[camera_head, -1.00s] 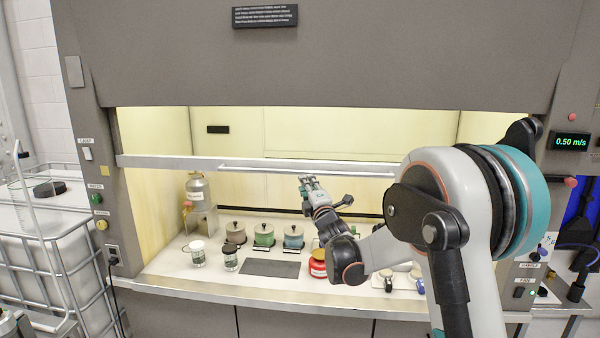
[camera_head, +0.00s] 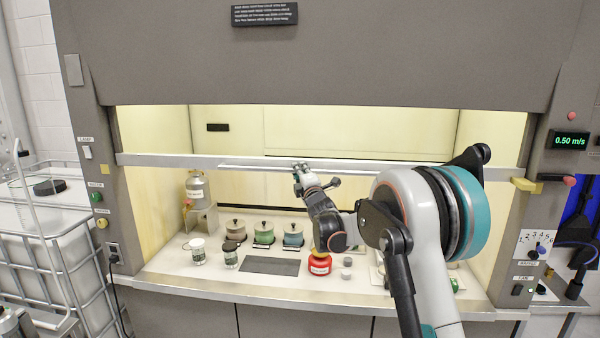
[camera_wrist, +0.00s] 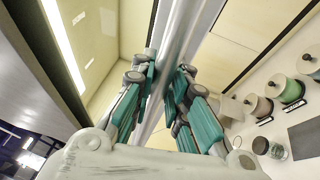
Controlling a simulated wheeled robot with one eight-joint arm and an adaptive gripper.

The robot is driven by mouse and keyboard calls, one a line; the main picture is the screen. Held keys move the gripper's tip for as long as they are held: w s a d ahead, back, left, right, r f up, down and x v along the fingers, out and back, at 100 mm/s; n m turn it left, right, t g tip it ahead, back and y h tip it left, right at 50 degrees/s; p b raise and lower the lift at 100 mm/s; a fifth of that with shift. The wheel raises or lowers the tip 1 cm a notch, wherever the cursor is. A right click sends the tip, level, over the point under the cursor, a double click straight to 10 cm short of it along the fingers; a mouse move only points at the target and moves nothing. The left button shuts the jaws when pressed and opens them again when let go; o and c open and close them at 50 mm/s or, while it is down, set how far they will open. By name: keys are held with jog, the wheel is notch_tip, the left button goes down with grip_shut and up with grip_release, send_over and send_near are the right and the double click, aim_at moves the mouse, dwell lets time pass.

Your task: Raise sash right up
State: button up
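The sash's lower edge is a pale horizontal rail (camera_head: 160,160) across the hood opening in the head view, with a long handle bar (camera_head: 250,168) along it. The sash stands partway up, with a gap between rail and worktop. My gripper (camera_head: 301,168) is at the handle bar, near the middle of the opening. In the wrist view the bar (camera_wrist: 178,45) runs between the two teal fingers of my gripper (camera_wrist: 168,73). The fingers look apart, one on each side of it. Whether the pads touch it is not clear.
Below stand several lidded pots (camera_head: 264,234), jars (camera_head: 198,252), a red container (camera_head: 320,264) and a dark mat (camera_head: 270,266). A metal bottle (camera_head: 196,188) is at the back left. A yellow block (camera_head: 526,185) is by the right frame. A display (camera_head: 570,141) reads 0.50 m/s.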

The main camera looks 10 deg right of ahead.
grip_shut()
jog(key=p, duration=0.4)
send_near(296, 119)
jog(key=x, duration=0.4)
jog(key=shift+w+r, duration=0.1)
jog(key=shift+w, duration=0.1)
jog(key=o, duration=0.5)
grip_release()
jog(key=v, duration=1.2)
jog(key=shift+a, duration=0.1)
jog(key=shift+s, duration=0.1)
